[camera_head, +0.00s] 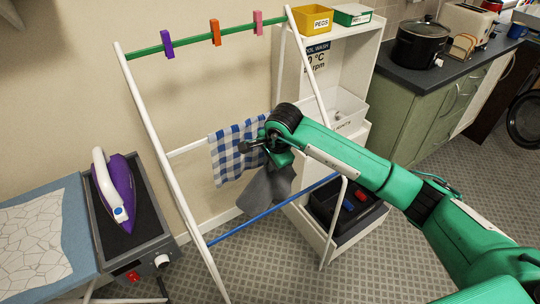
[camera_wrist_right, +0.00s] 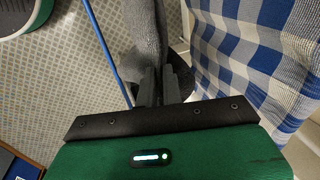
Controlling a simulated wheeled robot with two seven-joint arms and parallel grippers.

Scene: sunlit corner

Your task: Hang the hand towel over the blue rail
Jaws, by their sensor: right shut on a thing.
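The grey hand towel (camera_head: 266,190) hangs down from my right gripper (camera_head: 272,150), in front of the drying rack. In the right wrist view the right gripper (camera_wrist_right: 158,78) is shut on the grey hand towel (camera_wrist_right: 147,35), which is bunched between the fingers. The blue rail (camera_head: 232,232) runs low across the rack, below the gripper; the towel's lower end shows close to it, but I cannot tell if they touch. In the right wrist view the blue rail (camera_wrist_right: 104,48) passes left of the towel. My left gripper is not in view.
A blue-checked cloth (camera_head: 228,158) hangs on the white middle rail, beside my right gripper. The green top rail (camera_head: 190,43) carries several pegs. An ironing board with a purple iron (camera_head: 115,190) stands left; a white shelf unit (camera_head: 345,70) stands behind, right.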

